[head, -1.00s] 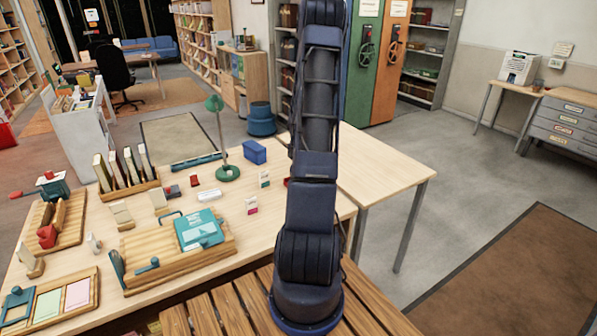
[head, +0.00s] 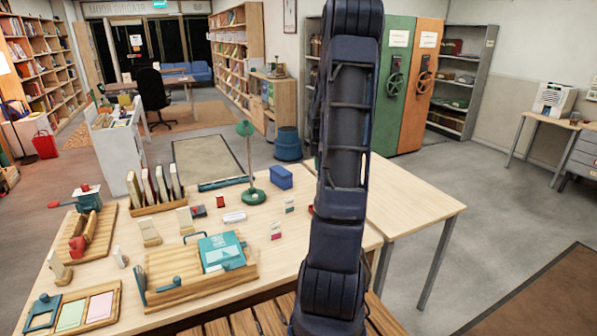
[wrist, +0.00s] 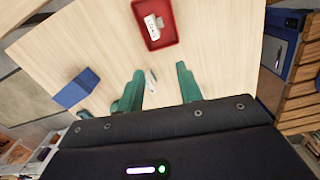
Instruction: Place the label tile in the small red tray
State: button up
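The small red tray (wrist: 172,41) lies on the pale wooden table in the wrist view, beyond my fingertips. A white label tile (wrist: 153,28) with dark marks lies inside it, slightly askew. My gripper (wrist: 160,88) has two green fingers spread well apart, with nothing held between them. It is apart from the tray and the tile. In the head view my arm hides the gripper, the tile and most or all of the tray.
A small white upright piece (wrist: 151,81) shows between the fingers, apparently on the table below. A blue box (wrist: 76,88) stands to the left. The head view shows a green lamp (head: 254,196), a teal book (head: 222,252) and wooden racks at left. Bare tabletop (head: 405,195) lies right of my arm.

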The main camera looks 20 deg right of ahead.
jog(key=s+a+r+m+t+h, duration=0.1)
jog(key=s+a+r+m, duration=0.35)
jog(key=a+r, duration=0.3)
jog(key=s+a+r+m+t, duration=0.1)
jog(key=s+a+r+m, duration=0.2)
jog(key=s+a+r, duration=0.4)
jog(key=s+a+r+m+t, duration=0.1)
jog(key=s+a+r+m, duration=0.1)
jog(key=s+a+m, duration=0.2)
jog(key=s+a+r+m+t+y, duration=0.1)
jog(key=s+a+m, duration=0.4)
jog(key=s, duration=0.8)
jog(key=a+r, duration=0.1)
jog(key=a, duration=0.1)
jog(key=shift+a, duration=0.35)
